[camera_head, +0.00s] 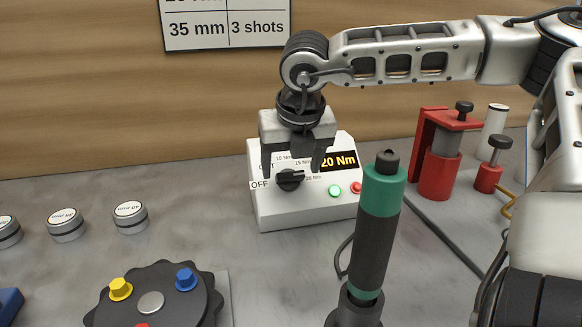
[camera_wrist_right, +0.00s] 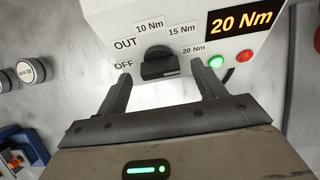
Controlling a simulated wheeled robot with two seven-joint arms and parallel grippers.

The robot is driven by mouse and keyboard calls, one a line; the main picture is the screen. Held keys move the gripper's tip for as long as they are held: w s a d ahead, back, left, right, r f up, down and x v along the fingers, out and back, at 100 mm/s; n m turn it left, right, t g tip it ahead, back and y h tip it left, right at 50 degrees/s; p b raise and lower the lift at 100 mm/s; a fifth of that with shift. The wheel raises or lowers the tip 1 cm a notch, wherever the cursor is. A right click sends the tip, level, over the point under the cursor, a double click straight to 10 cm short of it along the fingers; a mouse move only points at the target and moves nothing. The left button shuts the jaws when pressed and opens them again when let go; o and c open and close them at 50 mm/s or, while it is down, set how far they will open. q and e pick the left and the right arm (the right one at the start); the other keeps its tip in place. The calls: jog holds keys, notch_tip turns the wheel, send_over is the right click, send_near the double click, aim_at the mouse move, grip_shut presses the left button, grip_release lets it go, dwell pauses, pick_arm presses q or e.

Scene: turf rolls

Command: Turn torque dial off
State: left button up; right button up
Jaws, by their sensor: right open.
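The torque dial (camera_head: 289,181) is a black knob on the sloped front of a white control box (camera_head: 300,208). Labels OFF, OUT, 10 Nm, 15 Nm and 20 Nm surround it. The box display (camera_head: 338,161) reads 20 Nm. In the right wrist view, the dial (camera_wrist_right: 160,66) has its bar roughly level, with a pale mark at its right end towards the 20 Nm label. My right gripper (camera_head: 292,170) is open and points down at the dial, one finger to each side. In the wrist view its fingers (camera_wrist_right: 158,82) appear short of the knob. My left gripper is out of view.
A green and black screwdriver (camera_head: 376,220) stands upright in a holder in front of the box. Green (camera_head: 334,191) and red (camera_head: 356,188) buttons sit right of the dial. A red fixture (camera_head: 437,150) is at right, a black knobbed disc (camera_head: 152,300) at front left, and round containers (camera_head: 131,217) at left.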

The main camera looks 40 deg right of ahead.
jog(key=shift+x, duration=0.8)
jog(key=c, duration=1)
